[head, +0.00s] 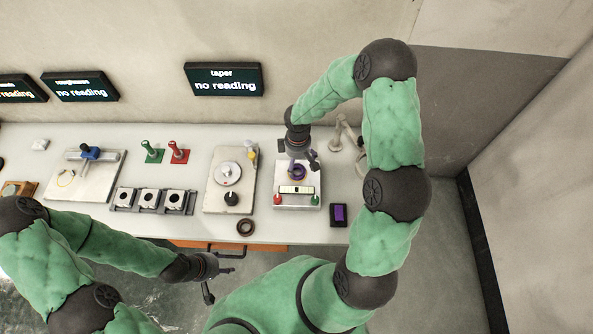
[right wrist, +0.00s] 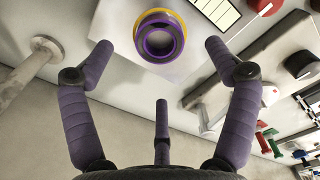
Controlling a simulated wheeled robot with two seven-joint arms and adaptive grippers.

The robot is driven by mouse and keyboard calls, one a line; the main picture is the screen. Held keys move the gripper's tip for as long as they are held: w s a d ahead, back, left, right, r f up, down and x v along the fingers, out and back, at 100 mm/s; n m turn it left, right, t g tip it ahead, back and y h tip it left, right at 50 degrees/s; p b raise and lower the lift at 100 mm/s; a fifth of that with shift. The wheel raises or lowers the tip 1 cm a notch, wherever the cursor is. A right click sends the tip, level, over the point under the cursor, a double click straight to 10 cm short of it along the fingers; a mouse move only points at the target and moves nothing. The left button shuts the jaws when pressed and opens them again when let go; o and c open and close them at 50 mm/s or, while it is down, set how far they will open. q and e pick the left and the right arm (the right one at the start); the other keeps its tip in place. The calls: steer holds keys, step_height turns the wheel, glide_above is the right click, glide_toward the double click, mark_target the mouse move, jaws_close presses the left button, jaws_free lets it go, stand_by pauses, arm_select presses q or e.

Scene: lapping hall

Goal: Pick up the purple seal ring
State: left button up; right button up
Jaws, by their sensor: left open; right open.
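The purple seal ring (head: 298,172) sits on a pale plate of a small fixture on the bench in the head view. In the right wrist view the ring (right wrist: 142,40) is near the top centre, with a yellow edge showing around it. My right gripper (head: 303,163) is above and close to the ring, pointing down, and partly hides it in the head view. Its fingers are spread, with the ring beyond and between the two outer tips, and it holds nothing. My left gripper (head: 219,281) is open and empty in front of the bench, low in the head view.
The fixture has a white gauge bar (head: 296,190), a red knob (head: 278,200) and a green knob (head: 315,200). A grey post (head: 341,135) stands to the right. A dark ring (head: 246,227) and a purple-screened device (head: 338,214) lie near the bench's front edge.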

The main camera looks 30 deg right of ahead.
mark_target(297, 173)
steer(key=shift+w+f+b, duration=0.15)
steer(key=shift+f+b, duration=0.2)
steer(key=shift+f, duration=2.65)
steer(key=c, duration=1.4)
steer(key=shift+r, duration=0.15)
